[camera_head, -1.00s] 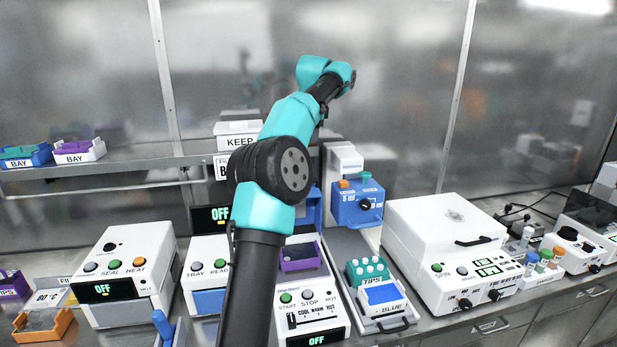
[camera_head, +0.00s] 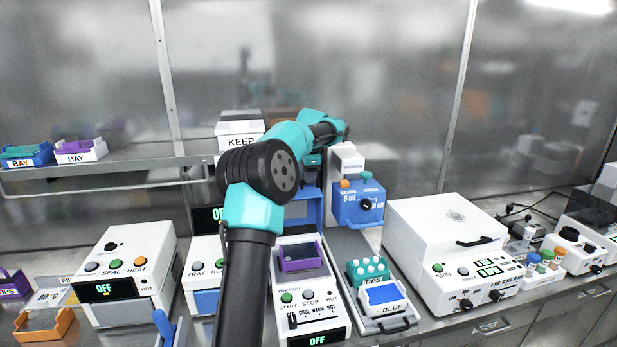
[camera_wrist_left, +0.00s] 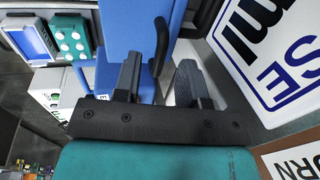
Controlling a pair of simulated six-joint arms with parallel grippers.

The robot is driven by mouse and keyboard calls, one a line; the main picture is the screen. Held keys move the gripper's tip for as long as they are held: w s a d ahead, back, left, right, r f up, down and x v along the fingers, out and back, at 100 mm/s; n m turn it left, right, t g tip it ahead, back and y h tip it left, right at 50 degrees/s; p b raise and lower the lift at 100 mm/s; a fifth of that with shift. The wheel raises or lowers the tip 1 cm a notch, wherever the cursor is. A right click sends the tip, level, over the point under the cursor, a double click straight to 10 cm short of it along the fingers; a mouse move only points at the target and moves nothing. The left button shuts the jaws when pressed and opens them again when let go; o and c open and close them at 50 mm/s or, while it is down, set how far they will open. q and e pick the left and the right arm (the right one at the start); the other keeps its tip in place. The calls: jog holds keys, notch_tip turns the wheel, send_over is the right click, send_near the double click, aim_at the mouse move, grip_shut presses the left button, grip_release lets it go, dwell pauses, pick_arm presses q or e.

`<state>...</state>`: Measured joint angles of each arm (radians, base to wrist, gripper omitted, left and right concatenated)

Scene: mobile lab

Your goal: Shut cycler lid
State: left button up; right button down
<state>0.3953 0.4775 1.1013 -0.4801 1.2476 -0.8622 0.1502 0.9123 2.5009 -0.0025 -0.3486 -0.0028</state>
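The cycler (camera_head: 312,318) is the white unit with START and STOP buttons at the front of the bench. A purple-framed plate (camera_head: 300,256) sits in its well. Its blue lid (camera_head: 304,212) stands raised behind the well, partly hidden by my left arm. In the left wrist view the blue lid (camera_wrist_left: 122,25) fills the upper middle, with a black handle (camera_wrist_left: 161,42) on its edge. My left gripper (camera_wrist_left: 158,82) is open, its two fingers apart near the handle. The handle shows between and beyond the fingertips; contact cannot be told. My right gripper is not in view.
A blue box with a knob (camera_head: 358,205) stands right of the lid. The white centrifuge (camera_head: 440,240) is further right. The sealer (camera_head: 124,275) is left. A KEEP box (camera_head: 238,134) stands behind my arm.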

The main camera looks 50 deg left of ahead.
pick_arm(q)
jog(key=shift+w+a+f, duration=0.1)
jog(key=shift+a+f, duration=0.05)
jog(key=shift+f, duration=0.5)
jog(key=shift+c, duration=0.4)
grip_shut()
